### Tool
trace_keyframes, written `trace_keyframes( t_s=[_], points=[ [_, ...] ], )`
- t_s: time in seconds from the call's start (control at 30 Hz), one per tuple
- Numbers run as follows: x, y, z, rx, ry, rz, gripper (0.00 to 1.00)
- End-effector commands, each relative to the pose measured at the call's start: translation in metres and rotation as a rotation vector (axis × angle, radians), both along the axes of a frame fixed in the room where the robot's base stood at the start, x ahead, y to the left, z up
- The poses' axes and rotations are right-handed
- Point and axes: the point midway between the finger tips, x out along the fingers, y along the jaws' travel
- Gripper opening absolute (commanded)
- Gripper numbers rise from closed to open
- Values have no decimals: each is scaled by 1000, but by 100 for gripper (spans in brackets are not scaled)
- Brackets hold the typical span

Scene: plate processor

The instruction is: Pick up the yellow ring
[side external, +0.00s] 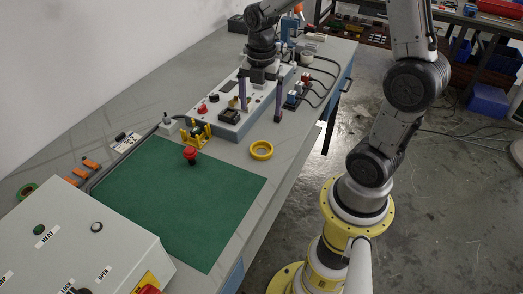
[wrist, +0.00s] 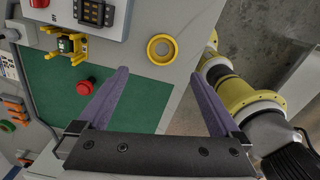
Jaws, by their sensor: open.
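The yellow ring (side external: 261,153) lies flat on the grey bench top, just off the corner of the green mat and near the bench edge. It also shows in the wrist view (wrist: 161,47), above the gap between my fingers. My gripper (side external: 261,100) is open and empty, its purple fingers pointing down over the control box behind the ring. In the wrist view the fingers of my gripper (wrist: 162,77) are wide apart, and the ring lies beyond their tips, touching neither.
A green mat (side external: 180,195) covers the front bench, with a red knob (side external: 190,154) and a yellow stand (side external: 197,136) near it. A grey control box (side external: 228,110) with buttons stands under my gripper. A large panel box (side external: 70,240) fills the lower left. Bench around the ring is clear.

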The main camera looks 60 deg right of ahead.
Motion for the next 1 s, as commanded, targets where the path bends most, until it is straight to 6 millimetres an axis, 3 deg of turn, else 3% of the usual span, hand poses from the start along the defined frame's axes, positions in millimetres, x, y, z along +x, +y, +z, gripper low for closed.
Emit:
trace_keyframes(
  t_s=[0.17, 0.5, 0.77, 1.0],
  points=[
    [-3, -5, -19, 6, 18, -19, 100],
    [-3, -4, -78, 5, 16, -18, 100],
    [-3, -3, -96, 5, 14, -18, 100],
    [-4, -2, -130, 6, 17, -18, 100]
  ],
)
